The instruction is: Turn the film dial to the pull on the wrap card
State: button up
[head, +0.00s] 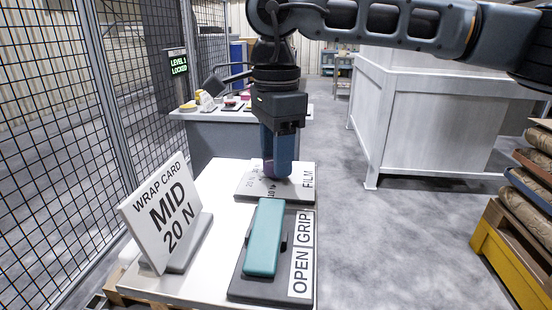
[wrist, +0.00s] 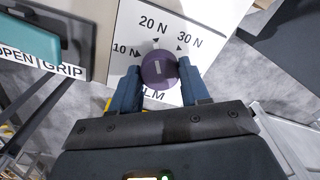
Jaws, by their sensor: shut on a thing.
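The wrap card (head: 166,215) stands tilted on the white table at the left and reads "MID 20 N". The film dial (wrist: 158,69) is a round purple knob on a pale plate marked 10 N, 20 N and 30 N. A short pale bar shows on its top; I cannot tell which mark it points to. My gripper (head: 277,160) points down over the film plate (head: 252,189). In the wrist view its blue fingers sit on both sides of the knob, shut on it. In the head view the fingers mostly hide the dial.
A teal handle (head: 264,238) on a dark base labelled "OPEN GRIP" lies nearer on the white table (head: 215,180). A mesh fence (head: 60,120) runs along the left. Stacked sacks (head: 525,205) on a yellow base stand at the right. The grey floor between is clear.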

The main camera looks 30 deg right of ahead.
dwell(0.5)
jog(key=o, duration=1.1)
jog(key=shift+c, duration=0.2)
jog(key=shift+r, duration=0.15)
notch_tip(320, 180, up, 8)
jog(key=shift+f, duration=0.25)
